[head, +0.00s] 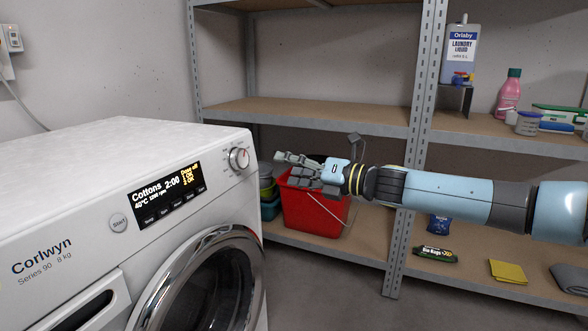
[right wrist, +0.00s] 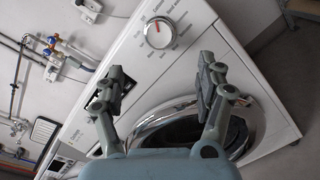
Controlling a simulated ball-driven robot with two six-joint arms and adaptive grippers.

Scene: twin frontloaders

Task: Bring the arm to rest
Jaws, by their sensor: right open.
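My right arm comes in from the right in the head view, and its gripper (head: 292,168) is in front of the shelf and the red bucket, to the right of the washing machine (head: 95,160). In the right wrist view the right gripper (right wrist: 160,88) is open and empty, with the washer's front and dial (right wrist: 160,32) beyond its fingers. The dial also shows in the head view (head: 239,158). The washer display (head: 167,193) reads "Cottons 2:00". The round door (head: 205,285) looks closed. My left gripper is not in view.
A red bucket (head: 312,208) stands on the lower shelf behind the gripper. A laundry liquid bottle (head: 461,55) and a pink bottle (head: 508,92) are on the shelves at right. A metal post (head: 425,80) stands behind my arm. Pipes and taps (right wrist: 52,55) line the wall.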

